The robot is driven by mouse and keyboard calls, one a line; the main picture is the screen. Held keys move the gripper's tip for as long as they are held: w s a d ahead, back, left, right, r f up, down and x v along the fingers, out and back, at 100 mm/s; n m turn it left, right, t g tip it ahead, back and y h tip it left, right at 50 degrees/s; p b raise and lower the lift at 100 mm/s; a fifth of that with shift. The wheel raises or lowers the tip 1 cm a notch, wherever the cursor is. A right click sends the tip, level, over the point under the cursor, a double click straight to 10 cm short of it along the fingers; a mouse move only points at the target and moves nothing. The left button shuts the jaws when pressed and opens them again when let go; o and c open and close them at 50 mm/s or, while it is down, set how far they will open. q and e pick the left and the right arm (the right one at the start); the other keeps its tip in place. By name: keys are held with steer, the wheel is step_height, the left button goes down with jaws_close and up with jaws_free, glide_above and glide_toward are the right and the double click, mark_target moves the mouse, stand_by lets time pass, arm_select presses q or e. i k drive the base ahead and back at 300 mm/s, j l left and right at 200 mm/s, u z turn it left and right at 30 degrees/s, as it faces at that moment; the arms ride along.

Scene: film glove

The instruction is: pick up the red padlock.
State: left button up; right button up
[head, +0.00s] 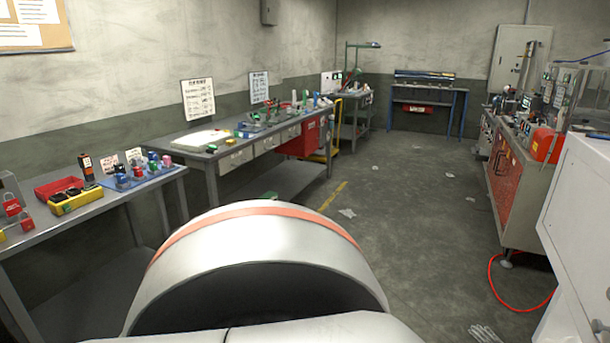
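Red padlocks (12,205) are at the left edge of the picture, on the near left bench, one of them by a small grey stand. Another small red padlock (26,221) sits just below it on the bench top, near the bench's front edge. I cannot tell which one is meant. More small coloured items, some red, stand on a blue mat (150,177) further right on the same bench. Neither of my grippers is in view. A large white rounded part of my own body with an orange stripe fills the lower middle.
The near bench (75,215) also holds a red bin (58,187) and a yellow tray (75,203). A longer workbench (215,153) runs behind it. At the right are a red-fronted cabinet (505,185) and a red hose (520,309) on the floor. The middle floor (415,200) is mostly clear.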

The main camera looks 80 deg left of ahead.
mark_target(27, 224)
steer(key=u, duration=4.25)
steer(key=i+l, duration=0.45)
steer(key=i, duration=0.2)
steer(key=i+l, duration=0.4)
steer(key=i, duration=0.2)
